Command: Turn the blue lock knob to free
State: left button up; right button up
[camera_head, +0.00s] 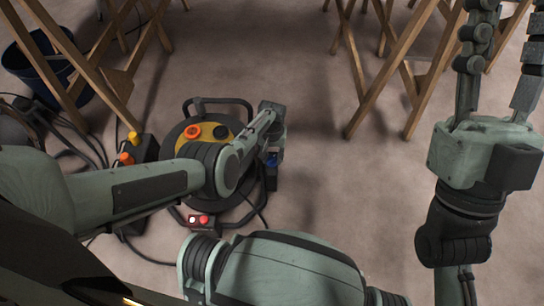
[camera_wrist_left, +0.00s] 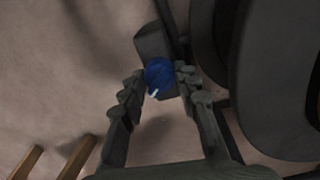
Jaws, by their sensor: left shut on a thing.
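The blue lock knob (camera_wrist_left: 158,73) sits on a dark block in the left wrist view, between the two fingertips of my left gripper (camera_wrist_left: 160,84). A pale mark on the knob points down and slightly left in that view. My left gripper is shut on the knob. In the head view, the knob (camera_head: 272,159) shows as a small blue patch at the right side of the cable reel (camera_head: 180,125), below my left wrist. My left gripper (camera_head: 271,165) is mostly hidden there. My right gripper (camera_head: 507,45) is open and empty at the upper right, fingers spread.
The reel has a yellow hub with orange and black knobs. A box with orange and yellow knobs (camera_head: 130,152) stands left of it. A small box with a red button (camera_head: 203,220) lies in front. Wooden trestles (camera_head: 387,70) and a blue bucket (camera_head: 42,68) stand behind. Cables cross the floor.

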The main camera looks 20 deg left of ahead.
aim_at(272, 157)
pick_arm(q)
jog(key=shift+w+n, duration=0.1)
jog(key=shift+n, duration=0.6)
jog(key=o, duration=1.2)
jog(key=shift+c, duration=0.2)
jog(key=shift+r, duration=0.1)
notch_tip(272, 157, up, 12)
